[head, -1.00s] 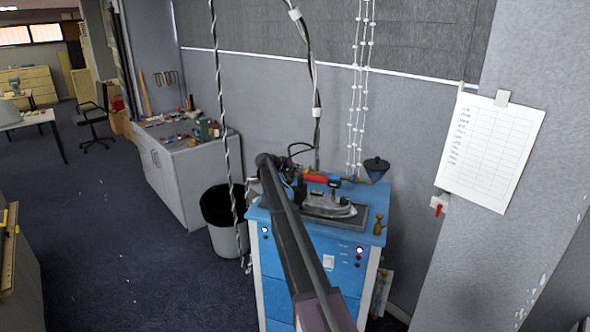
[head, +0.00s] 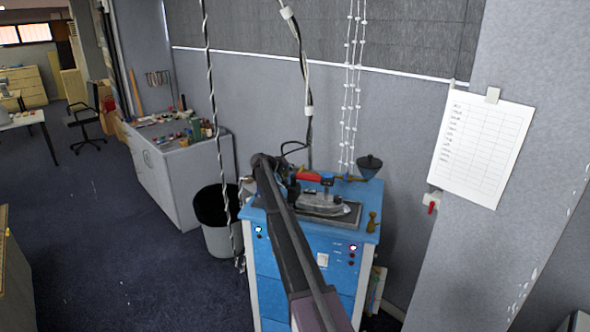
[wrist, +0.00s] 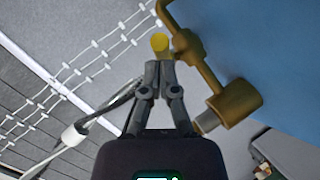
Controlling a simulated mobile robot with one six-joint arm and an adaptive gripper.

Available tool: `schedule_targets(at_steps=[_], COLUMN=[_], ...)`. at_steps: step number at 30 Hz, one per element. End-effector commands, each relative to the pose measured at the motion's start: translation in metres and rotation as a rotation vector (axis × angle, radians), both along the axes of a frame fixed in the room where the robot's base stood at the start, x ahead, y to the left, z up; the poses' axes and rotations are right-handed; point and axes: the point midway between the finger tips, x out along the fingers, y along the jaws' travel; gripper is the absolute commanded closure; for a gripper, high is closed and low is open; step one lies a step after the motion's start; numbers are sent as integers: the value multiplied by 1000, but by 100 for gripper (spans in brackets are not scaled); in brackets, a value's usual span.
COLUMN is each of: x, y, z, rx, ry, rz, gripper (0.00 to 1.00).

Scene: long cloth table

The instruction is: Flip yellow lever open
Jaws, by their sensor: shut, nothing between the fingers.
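In the wrist view a yellow round-ended lever (wrist: 160,43) sticks out beside a brass pipe fitting (wrist: 187,45) at the edge of a blue surface. My gripper (wrist: 159,66) is shut and empty, its fingertips just below the lever's yellow end in the picture. I cannot tell whether they touch it. In the head view my arm reaches over the blue cabinet (head: 275,270), and I cannot make out the lever or the fingertips there.
A grey iron (head: 322,204) rests on the cabinet top, with a dark funnel (head: 369,165) behind it and a small brass fitting (head: 372,222) at the right edge. A bin (head: 214,218) stands left. Cables hang near my arm.

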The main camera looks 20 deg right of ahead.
Motion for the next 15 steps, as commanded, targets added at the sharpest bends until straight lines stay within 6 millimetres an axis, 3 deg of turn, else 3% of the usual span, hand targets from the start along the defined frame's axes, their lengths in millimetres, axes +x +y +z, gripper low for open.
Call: schedule_targets(at_steps=[15], x=[13], y=[7], z=[0], rx=[-1], ry=[0], rz=[-1], gripper=[100])
